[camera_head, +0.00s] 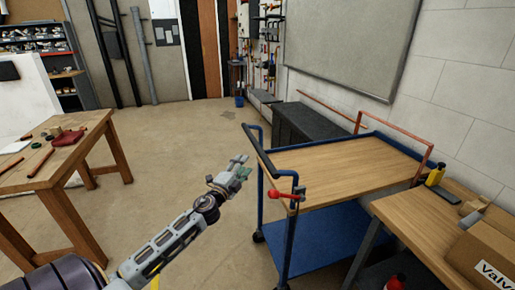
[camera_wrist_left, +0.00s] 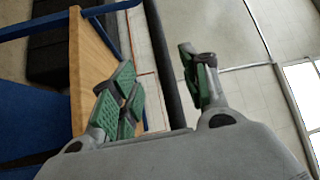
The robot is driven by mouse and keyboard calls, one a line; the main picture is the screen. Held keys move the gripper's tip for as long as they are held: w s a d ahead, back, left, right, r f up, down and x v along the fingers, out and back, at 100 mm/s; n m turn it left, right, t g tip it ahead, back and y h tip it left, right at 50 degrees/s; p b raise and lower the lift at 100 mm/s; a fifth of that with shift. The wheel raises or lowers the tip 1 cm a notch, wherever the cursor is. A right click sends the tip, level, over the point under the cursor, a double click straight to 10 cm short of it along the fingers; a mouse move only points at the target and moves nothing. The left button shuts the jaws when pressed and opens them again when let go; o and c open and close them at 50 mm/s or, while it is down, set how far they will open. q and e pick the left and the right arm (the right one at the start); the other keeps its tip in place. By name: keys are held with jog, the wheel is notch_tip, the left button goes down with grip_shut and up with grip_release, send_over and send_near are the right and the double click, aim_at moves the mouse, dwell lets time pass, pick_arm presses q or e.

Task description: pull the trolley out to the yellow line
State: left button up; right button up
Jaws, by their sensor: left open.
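The trolley (camera_head: 345,165) stands at centre right, with a wooden top in a blue frame and a blue lower shelf (camera_head: 322,238). Its push handle, with a black grip (camera_head: 258,150), is at its left end. My left gripper (camera_head: 242,168) is open and empty just left of the handle. In the left wrist view the black grip (camera_wrist_left: 162,60) runs between the spread green-padded fingers of the gripper (camera_wrist_left: 158,72); contact does not show. A red-knobbed lever (camera_head: 290,194) sits at the handle's near corner. I cannot make out the yellow line. My right gripper is not in view.
A wooden workbench (camera_head: 60,160) stands at left. Another bench (camera_head: 445,225) with a cardboard box (camera_head: 490,255) stands close to the trolley's near right side. A dark chest (camera_head: 312,128) is behind the trolley. The floor (camera_head: 180,140) between the left workbench and trolley is clear.

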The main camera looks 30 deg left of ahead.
aim_at(257, 147)
pick_arm(q)
jog(key=shift+w+a+r+p, duration=0.15)
jog(key=shift+w+r, duration=0.15)
jog(key=shift+w, duration=1.7)
jog(key=shift+w+a+r+p, duration=0.2)
jog(key=shift+w+r, duration=0.05)
jog(key=shift+w, duration=1.7)
jog(key=shift+w+a+r+p, duration=0.15)
jog(key=shift+w+r, duration=0.15)
jog(key=shift+w, duration=2.35)
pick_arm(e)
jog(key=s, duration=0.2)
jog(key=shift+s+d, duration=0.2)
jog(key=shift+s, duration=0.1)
